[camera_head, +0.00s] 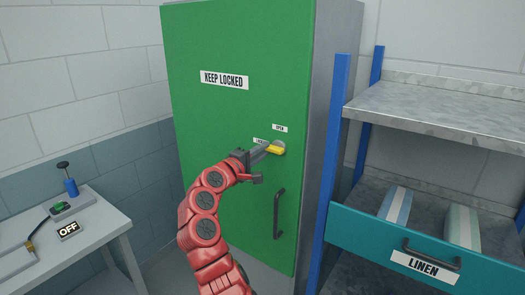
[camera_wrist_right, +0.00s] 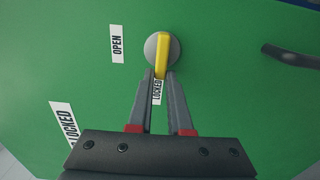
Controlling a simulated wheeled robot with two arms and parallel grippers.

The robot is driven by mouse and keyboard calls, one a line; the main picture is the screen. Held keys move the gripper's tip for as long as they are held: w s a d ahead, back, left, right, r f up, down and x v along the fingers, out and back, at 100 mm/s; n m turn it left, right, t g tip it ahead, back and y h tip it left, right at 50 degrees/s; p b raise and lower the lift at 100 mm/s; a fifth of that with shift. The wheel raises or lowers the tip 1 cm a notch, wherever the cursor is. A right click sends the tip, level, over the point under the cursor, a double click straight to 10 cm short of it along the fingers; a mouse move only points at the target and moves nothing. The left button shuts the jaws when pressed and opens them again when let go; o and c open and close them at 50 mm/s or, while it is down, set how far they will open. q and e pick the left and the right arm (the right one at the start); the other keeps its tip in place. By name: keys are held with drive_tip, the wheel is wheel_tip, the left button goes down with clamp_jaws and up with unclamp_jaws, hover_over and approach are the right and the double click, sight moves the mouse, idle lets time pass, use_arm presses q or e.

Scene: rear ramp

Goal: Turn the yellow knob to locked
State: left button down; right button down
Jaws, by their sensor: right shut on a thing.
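The yellow knob (camera_head: 276,150) sits on a round grey plate on the green cabinet door (camera_head: 220,110). In the right wrist view the knob (camera_wrist_right: 162,52) has its handle pointing down at the small LOCKED label (camera_wrist_right: 157,92). The OPEN label (camera_wrist_right: 117,43) is left of the plate there; in the head view the OPEN label (camera_head: 279,128) is above the knob. My right gripper (camera_head: 262,153) is shut on the handle's end, with one finger on each side in the wrist view (camera_wrist_right: 161,74). The fingers partly hide the LOCKED label. My left gripper is out of view.
A dark door handle (camera_head: 279,213) is below the knob. A blue-posted metal shelf (camera_head: 435,112) with a teal LINEN drawer (camera_head: 360,234) stands close on the right. A table (camera_head: 105,222) with an OFF sign (camera_head: 69,230) stands on the left.

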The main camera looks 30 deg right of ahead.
drive_tip(key=c, duration=0.8)
unclamp_jaws()
drive_tip(key=shift+c, duration=0.2)
drive_tip(key=b+v, duration=0.5)
drive_tip(key=v, duration=1.2)
drive_tip(key=shift+a, duration=0.25)
drive_tip(key=shift+f, duration=0.1)
